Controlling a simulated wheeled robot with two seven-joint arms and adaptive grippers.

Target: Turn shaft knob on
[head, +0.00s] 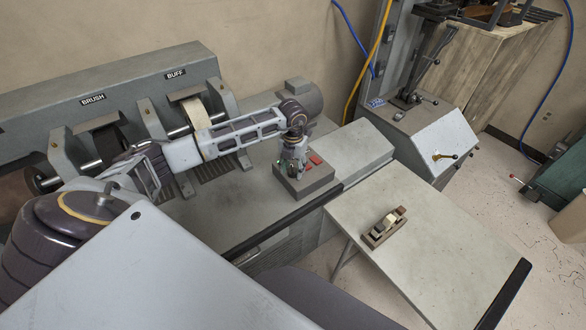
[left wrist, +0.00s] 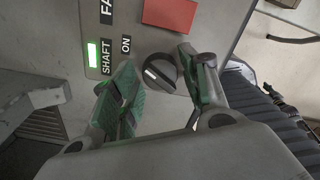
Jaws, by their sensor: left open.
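The shaft knob (left wrist: 163,74) is round and black with a white pointer mark, in the left wrist view. It sits on the grey control box (head: 312,185), below a black ON label (left wrist: 126,45) and beside a SHAFT label (left wrist: 106,57). A green light (left wrist: 92,55) next to the SHAFT label is lit. My left gripper (head: 292,168) is over the box in the head view. Its green-padded fingers are open, one on each side of the knob, with gaps visible. In the head view the gripper hides the knob. My right gripper is not in view.
A red block (left wrist: 170,14) is on the panel just above the knob. The machine with BRUSH and BUFF labels (head: 176,73) stands behind my left arm. A grey side table (head: 430,215) holds a small tape dispenser-like object (head: 384,228).

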